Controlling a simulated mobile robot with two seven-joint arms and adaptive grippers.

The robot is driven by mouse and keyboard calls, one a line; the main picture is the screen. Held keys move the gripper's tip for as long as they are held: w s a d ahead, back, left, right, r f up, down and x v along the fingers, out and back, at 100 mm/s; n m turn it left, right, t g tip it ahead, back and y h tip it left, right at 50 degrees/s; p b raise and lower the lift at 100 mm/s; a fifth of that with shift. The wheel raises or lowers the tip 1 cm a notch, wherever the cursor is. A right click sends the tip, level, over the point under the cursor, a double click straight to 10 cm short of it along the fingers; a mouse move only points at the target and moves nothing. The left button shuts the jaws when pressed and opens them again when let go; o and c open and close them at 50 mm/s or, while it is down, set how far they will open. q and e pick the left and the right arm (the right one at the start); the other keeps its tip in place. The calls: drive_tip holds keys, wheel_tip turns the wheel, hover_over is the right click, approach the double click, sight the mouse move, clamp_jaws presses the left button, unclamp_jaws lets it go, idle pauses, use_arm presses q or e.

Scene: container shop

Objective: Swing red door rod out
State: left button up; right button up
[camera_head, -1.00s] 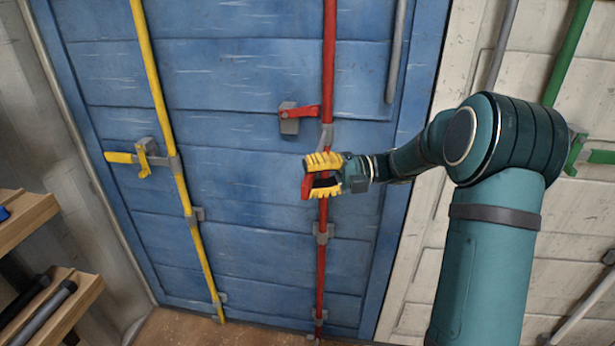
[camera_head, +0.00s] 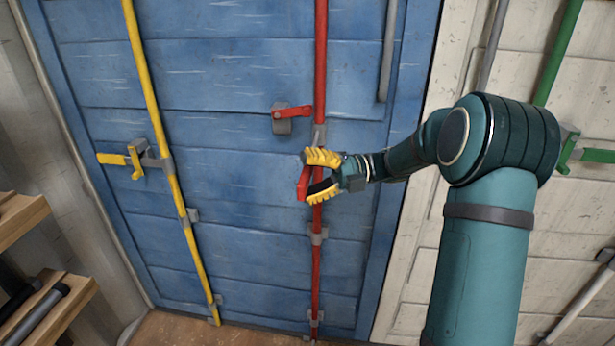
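The red door rod (camera_head: 320,60) runs upright along the blue door (camera_head: 240,60), right of its middle. My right gripper (camera_head: 312,178), with yellow ribbed fingers, is in front of the rod at about mid-picture. Its fingers are closed around a red handle (camera_head: 303,184), whose end sticks out to the left between the fingertips. The gripper hides the handle's joint with the rod. A red latch arm on a grey block (camera_head: 285,118) sits above and left of the gripper, apart from it. My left gripper is not in view.
A yellow rod (camera_head: 150,90) with a yellow handle (camera_head: 115,159) stands on the left of the door. Wooden shelves (camera_head: 25,220) are at the left edge. A pale wall with a green rod (camera_head: 560,50) is at the right. Open space lies between the yellow rod and my gripper.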

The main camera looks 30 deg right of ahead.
drive_tip(key=v, duration=1.2)
idle(0.4)
